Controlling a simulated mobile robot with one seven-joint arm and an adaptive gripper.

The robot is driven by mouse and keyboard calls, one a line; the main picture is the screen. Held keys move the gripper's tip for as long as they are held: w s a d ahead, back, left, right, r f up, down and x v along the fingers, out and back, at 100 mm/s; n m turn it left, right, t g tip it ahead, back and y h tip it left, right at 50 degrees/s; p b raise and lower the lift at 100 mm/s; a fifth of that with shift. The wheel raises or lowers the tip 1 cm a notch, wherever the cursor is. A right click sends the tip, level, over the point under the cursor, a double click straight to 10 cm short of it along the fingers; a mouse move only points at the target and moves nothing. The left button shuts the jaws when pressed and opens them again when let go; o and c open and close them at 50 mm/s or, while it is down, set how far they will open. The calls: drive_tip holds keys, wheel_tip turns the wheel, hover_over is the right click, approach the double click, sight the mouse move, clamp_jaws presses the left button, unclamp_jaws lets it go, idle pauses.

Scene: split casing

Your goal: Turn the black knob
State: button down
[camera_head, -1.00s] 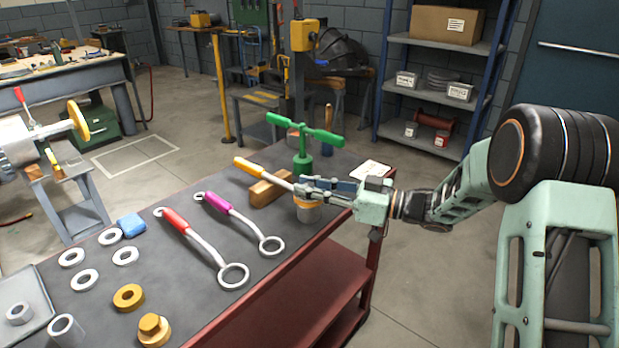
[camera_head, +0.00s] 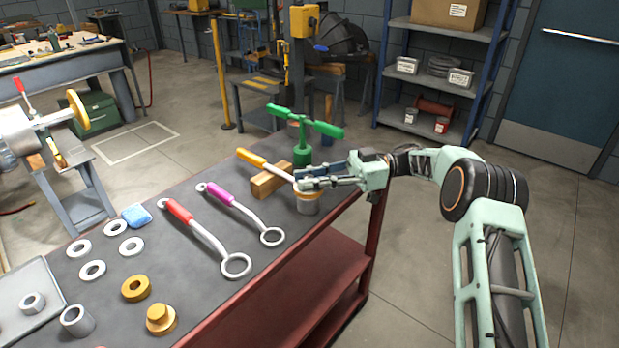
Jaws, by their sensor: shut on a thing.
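I cannot make out a black knob in this view. My gripper (camera_head: 303,182) is at the far right end of the table, its fingers pointing left. The fingers hide most of that ring end, so I cannot tell whether the ring sits around the cylinder. The wrench's handle points up and left, over a wooden block (camera_head: 270,182). A green T-handled tool (camera_head: 302,140) stands upright just behind.
A red-handled wrench (camera_head: 205,236) and a purple-handled wrench (camera_head: 243,213) lie on the dark table top (camera_head: 190,270). Several pale rings, a blue block (camera_head: 135,215) and brass parts (camera_head: 160,318) lie at the left. Shelves (camera_head: 440,80) stand behind; the floor at right is clear.

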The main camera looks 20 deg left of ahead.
sight(308, 177)
drive_tip(key=shift+a+f+n+g+h, duration=0.1)
drive_tip(key=shift+f+n+g+h, duration=0.1)
drive_tip(key=shift+n+g+h, duration=1)
drive_tip(key=c, duration=1.8)
unclamp_jaws()
drive_tip(key=shift+o, duration=0.2)
drive_tip(key=shift+r, duration=0.2)
wheel_tip(308, 177, up, 10)
drive_tip(key=shift+f, duration=0.1)
drive_tip(key=shift+c, duration=0.2)
